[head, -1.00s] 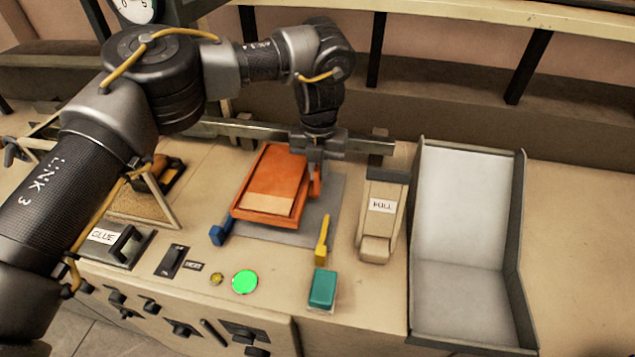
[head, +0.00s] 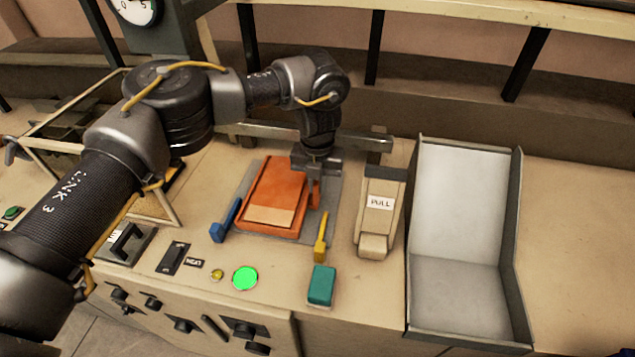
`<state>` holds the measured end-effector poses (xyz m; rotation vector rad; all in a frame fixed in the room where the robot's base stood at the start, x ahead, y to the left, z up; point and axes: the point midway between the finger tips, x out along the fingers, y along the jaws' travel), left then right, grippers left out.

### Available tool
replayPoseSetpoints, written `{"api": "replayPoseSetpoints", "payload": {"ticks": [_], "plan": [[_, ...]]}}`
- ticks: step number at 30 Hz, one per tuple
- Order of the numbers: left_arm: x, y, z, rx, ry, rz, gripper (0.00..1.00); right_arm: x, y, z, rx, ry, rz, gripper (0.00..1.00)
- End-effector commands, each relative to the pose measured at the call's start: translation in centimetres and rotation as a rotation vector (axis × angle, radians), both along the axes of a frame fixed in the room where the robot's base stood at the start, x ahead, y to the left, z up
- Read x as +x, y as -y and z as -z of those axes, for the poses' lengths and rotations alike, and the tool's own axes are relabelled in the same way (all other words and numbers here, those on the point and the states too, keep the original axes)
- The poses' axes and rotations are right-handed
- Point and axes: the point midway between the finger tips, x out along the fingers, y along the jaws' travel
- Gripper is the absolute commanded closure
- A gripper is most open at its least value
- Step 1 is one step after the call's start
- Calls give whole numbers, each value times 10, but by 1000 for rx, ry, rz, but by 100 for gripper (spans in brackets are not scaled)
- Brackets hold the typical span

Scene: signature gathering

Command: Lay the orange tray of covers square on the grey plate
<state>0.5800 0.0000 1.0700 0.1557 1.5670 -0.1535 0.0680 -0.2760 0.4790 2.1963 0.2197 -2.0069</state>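The orange tray (head: 278,182) lies on or just above the grey plate (head: 327,202), and I cannot tell for sure if it touches. A tan cover (head: 270,215) shows at its near end. The tray's sides run nearly parallel to the plate's, with a strip of plate bare on the right. My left gripper (head: 316,186) points down at the tray's right side, shut on an upright orange part there. Its fingertips are partly hidden. My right gripper is not in view.
A blue lever (head: 225,221) stands at the plate's near left and a yellow one (head: 321,238) at its near right. A PULL dispenser (head: 380,212) and a grey bin (head: 462,240) stand to the right. A green-lit button (head: 245,278) and teal block (head: 321,285) are in front.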

Motion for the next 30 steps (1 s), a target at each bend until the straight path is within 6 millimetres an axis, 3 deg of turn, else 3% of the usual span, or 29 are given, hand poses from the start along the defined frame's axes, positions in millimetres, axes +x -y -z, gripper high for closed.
{"api": "replayPoseSetpoints", "payload": {"ticks": [5,17,30], "plan": [[0,0,0,0,0,0,67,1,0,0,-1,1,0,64],[1,0,-11,-1,2,1,67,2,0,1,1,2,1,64],[1,0,-99,1,5,0,67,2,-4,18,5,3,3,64]]}}
